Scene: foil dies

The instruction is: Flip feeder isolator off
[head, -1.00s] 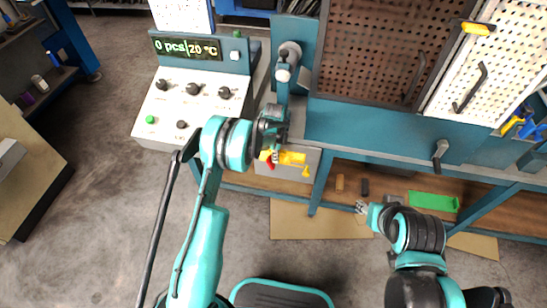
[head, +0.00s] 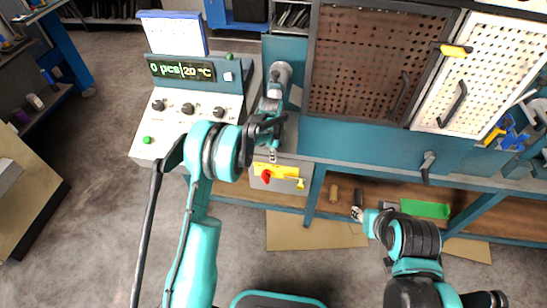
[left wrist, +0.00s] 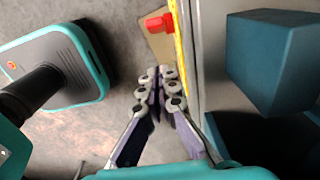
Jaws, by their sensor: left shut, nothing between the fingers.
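The red knob (left wrist: 154,25) and the plate's edge (left wrist: 177,30) also show at the top of the left wrist view. My left gripper (head: 272,156) is shut and empty, just above the plate in the head view, apart from the knob. Its closed fingers (left wrist: 157,88) fill the middle of the wrist view. My right gripper (head: 357,213) is low at the right; its finger opening is too small to judge.
A control console (head: 190,110) with knobs, a green button and a lit display stands left of the box. The teal bench edge (head: 370,160) runs right, below perforated panels (head: 375,60). A green tray (head: 425,209) lies on the shelf below. Floor in front is open.

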